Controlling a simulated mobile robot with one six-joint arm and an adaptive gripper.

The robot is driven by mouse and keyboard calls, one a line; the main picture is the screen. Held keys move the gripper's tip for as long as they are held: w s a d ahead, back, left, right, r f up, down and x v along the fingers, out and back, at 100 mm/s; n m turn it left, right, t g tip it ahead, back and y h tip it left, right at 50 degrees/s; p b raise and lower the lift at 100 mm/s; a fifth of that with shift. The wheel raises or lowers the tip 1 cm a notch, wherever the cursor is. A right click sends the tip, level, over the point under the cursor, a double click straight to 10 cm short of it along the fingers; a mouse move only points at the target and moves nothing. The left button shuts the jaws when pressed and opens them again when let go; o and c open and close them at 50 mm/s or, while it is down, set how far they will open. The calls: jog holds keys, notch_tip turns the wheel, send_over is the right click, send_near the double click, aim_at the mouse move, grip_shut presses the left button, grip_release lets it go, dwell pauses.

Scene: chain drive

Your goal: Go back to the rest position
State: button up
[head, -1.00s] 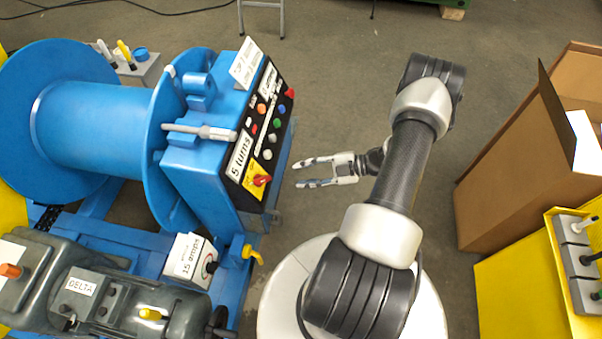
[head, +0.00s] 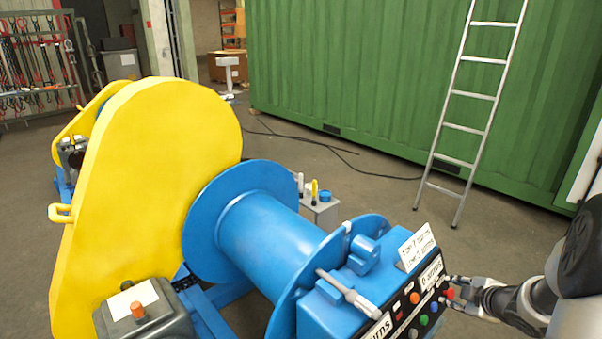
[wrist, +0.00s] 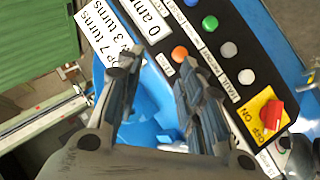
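My gripper (head: 462,293) is at the right of the head view, close to the black button panel (head: 436,287) on the blue winch box. In the wrist view my gripper (wrist: 155,75) has its two fingers apart with nothing between them, and the panel (wrist: 222,50) lies beyond them with orange, blue, white and grey buttons. A red switch (wrist: 271,113) on a yellow plate sits right of the fingers. I cannot tell from these views whether a fingertip touches the panel. Most of my arm is cut off at the right edge of the head view.
A blue drum (head: 265,235) and a large yellow guard (head: 160,180) fill the left and middle. A grey box (head: 318,211) with small levers stands behind the drum. A ladder (head: 470,115) leans on a green container (head: 370,80).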

notch_tip(320, 180, up, 10)
jog(key=a+m+h, duration=0.3)
jog(key=s+a+r+m+g+h, duration=0.2)
jog(key=s+a+r+m, duration=0.3)
jog(key=s+a+r, duration=0.25)
jog(key=s+a+m+g+y, duration=0.3)
jog(key=s+a+m+y, duration=0.2)
jog(key=s+a, duration=1.4)
jog(key=shift+s, duration=0.85)
jog(key=shift+a+f, duration=0.1)
jog(key=shift+a, duration=0.1)
